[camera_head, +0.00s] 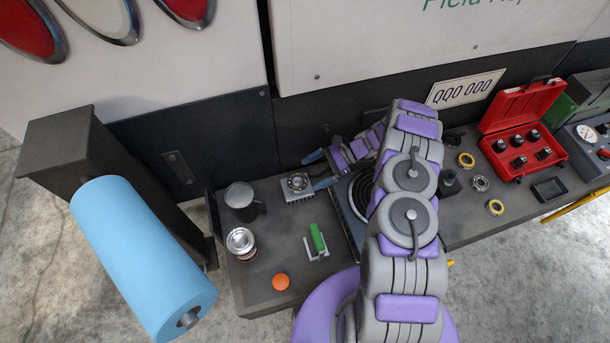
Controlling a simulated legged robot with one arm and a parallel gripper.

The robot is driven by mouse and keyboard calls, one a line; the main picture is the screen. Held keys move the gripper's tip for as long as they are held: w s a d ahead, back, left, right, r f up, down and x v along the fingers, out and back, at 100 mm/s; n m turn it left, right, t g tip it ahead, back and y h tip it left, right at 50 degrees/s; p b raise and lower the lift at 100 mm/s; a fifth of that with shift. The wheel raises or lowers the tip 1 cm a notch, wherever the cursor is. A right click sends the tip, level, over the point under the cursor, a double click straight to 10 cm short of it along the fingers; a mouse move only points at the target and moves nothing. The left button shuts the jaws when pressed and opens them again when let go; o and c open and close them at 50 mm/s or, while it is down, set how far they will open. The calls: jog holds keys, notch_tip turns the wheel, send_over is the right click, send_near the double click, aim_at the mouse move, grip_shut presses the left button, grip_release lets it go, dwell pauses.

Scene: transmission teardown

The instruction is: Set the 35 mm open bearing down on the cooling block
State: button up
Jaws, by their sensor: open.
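A round metallic bearing (298,180) sits on top of a small light-grey block (299,196), which looks like the cooling block, on the left part of the bench. The bearing looks flat; its size marking is too small to read. My gripper (319,170) is just to the right of the bearing, with its blue fingertips spread apart, one behind and one in front. Nothing shows between the fingertips. The lower finger is close to the block's right edge; I cannot tell whether it touches.
A dark mug (243,203), a metal tin (241,242), a green-handled tool (318,238) and an orange disc (281,282) stand nearby. My arm hides part of a dark plate with a coil (345,207). More rings (480,184) and a red case (523,120) lie right.

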jog(key=p+v, duration=0.1)
jog(key=v, duration=0.6)
jog(key=s+a+r+n+h, duration=0.2)
jog(key=s+r, duration=0.1)
jog(key=r, duration=0.5)
jog(key=s+a+r+n+g+h, duration=0.1)
jog(key=s+r+n, duration=0.2)
jog(key=r, duration=0.6)
jog(key=s+a+r+n+h, duration=0.2)
jog(key=s+r, duration=0.2)
jog(key=r, duration=0.4)
jog(key=s+d+r+n+t+h, duration=0.1)
jog(key=s+d+r+n+h, duration=0.1)
jog(key=s, duration=0.7)
jog(key=s+d+r+n+t+h, duration=0.1)
jog(key=s+d+r+n+h, duration=0.1)
jog(key=s, duration=0.7)
jog(key=s+d+r+n+t+h, duration=0.1)
jog(key=s+d+r+n+h, duration=0.2)
jog(key=s, duration=0.6)
jog(key=shift+d+r+t+h, duration=0.35)
jog(key=shift+d+r, duration=0.35)
jog(key=shift+r, duration=0.65)
